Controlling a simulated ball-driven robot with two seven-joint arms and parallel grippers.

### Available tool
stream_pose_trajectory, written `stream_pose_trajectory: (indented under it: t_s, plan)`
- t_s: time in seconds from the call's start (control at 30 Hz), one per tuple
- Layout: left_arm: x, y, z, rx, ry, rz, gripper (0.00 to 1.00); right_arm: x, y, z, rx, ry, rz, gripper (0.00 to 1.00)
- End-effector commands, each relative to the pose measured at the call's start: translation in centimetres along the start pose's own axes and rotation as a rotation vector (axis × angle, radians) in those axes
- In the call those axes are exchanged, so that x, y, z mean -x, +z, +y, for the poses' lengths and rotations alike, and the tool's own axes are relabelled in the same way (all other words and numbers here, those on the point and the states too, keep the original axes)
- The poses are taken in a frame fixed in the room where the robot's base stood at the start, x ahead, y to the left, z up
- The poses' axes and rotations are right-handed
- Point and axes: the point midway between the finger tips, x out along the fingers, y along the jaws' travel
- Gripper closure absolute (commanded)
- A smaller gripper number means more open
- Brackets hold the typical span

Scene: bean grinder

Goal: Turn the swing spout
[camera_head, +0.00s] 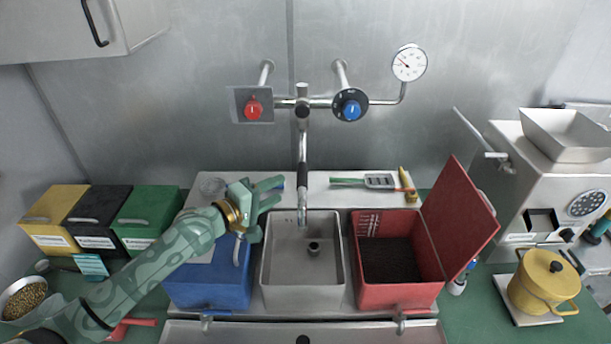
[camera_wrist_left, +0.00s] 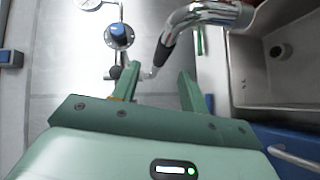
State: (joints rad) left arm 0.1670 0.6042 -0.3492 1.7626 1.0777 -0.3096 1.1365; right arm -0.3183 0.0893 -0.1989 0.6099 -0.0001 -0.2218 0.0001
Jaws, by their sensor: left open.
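The swing spout (camera_head: 302,150) hangs from the middle of the wall tap and points towards me. It has a black sleeve, and its tip is over the steel sink (camera_head: 264,262). My left gripper (camera_head: 279,191) is open and empty, just left of the spout, with its fingers pointing right towards the sleeve. In the left wrist view, the chrome spout (camera_wrist_left: 215,12) with its dark sleeve shows beyond the open fingers (camera_wrist_left: 159,78); nothing is between the fingertips. My right gripper is not in view.
A red knob (camera_head: 253,109) and a blue knob (camera_head: 351,109) flank the tap. A blue box (camera_head: 215,285) stands left of the sink, under my left arm. A red box (camera_head: 398,296) with its lid raised stands to the right.

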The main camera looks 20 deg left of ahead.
Motion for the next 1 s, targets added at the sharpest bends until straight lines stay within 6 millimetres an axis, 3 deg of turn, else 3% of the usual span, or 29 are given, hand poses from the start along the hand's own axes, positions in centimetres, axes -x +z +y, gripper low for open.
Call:
stream_pose_trajectory:
  t_s: [0.1,0.2,0.3,0.4,0.57,0.83,1.0]
  plan:
    - [-3.3,0.0,-0.1,0.000,0.002,0.001,0.56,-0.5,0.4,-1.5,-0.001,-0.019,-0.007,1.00]
    - [-5.7,0.0,-0.1,-0.002,0.001,0.000,0.56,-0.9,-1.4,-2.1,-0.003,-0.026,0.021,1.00]
    - [-7.5,0.0,-0.1,-0.003,0.000,0.000,0.56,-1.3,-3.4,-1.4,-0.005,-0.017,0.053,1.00]
    - [-8.9,0.0,-0.2,-0.003,-0.001,0.000,0.56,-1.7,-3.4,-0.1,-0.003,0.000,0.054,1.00]
    - [-9.9,0.1,-0.1,-0.003,-0.002,-0.001,0.56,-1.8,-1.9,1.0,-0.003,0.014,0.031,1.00]
    - [-10.0,0.0,-0.1,-0.004,-0.002,0.000,0.56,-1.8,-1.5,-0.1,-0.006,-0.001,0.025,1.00]
    - [-10.0,0.0,-0.1,-0.003,-0.002,0.000,1.00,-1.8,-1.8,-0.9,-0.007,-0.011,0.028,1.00]
